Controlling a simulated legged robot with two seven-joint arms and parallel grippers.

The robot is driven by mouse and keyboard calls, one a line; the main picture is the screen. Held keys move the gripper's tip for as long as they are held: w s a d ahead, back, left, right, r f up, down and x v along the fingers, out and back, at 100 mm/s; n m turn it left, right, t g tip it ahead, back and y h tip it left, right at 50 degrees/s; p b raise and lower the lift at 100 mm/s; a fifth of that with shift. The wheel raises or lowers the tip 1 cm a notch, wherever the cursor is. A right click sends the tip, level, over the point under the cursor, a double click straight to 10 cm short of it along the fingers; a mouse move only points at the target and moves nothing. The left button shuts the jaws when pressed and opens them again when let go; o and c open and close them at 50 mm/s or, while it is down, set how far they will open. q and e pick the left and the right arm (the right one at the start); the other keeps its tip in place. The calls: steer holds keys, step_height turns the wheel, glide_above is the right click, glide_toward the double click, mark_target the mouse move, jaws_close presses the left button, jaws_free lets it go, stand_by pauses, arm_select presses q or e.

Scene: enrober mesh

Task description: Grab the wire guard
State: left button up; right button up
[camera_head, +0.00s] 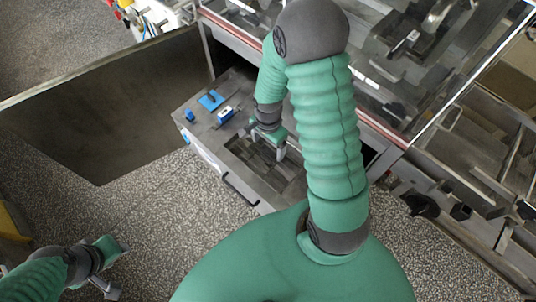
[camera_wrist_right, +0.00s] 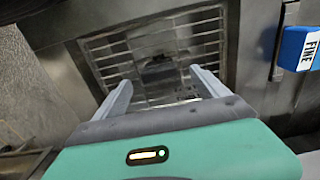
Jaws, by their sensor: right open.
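The wire guard is a rectangular grid of thin metal wires (camera_wrist_right: 116,62), lying in a recess of a grey metal drawer or tray. In the head view, the grid (camera_head: 262,165) shows faintly in the recess, partly hidden by my right arm and gripper. My right gripper (camera_head: 262,146) is above the grid, open and empty. In the right wrist view, its two fingers (camera_wrist_right: 160,78) are spread apart in front of the wires; I cannot tell whether they touch. My left gripper (camera_head: 118,270) is at the lower left over the floor, looks open and holds nothing visible.
Blue items (camera_head: 211,100) lie on the drawer top left of the recess. A blue block marked FINE (camera_wrist_right: 298,48) is right of the grid in the wrist view. A black handle (camera_head: 238,190) is on the drawer front. Machinery (camera_head: 450,120) stands at the right; speckled floor lies at the left.

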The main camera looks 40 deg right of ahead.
mark_target(270, 150)
step_height(270, 150, down, 3)
steer(key=shift+s+a, duration=0.1)
steer(key=shift+s, duration=0.05)
steer(key=shift+d+f, duration=0.2)
steer(key=shift+f, duration=0.05)
steer(key=shift+w+d, duration=0.2)
steer(key=shift+d, duration=0.1)
steer(key=shift+c, duration=0.2)
steer(key=shift+s+a, duration=0.1)
steer(key=c, duration=0.5)
steer(key=shift+a+r, duration=0.1)
steer(key=shift+a, duration=0.15)
steer(key=c, duration=1.1)
arm_select(q)
steer(key=shift+d+f, duration=0.15)
steer(key=shift+d, duration=0.15)
arm_select(e)
steer(key=shift+d, duration=0.2)
steer(key=shift+c, duration=0.2)
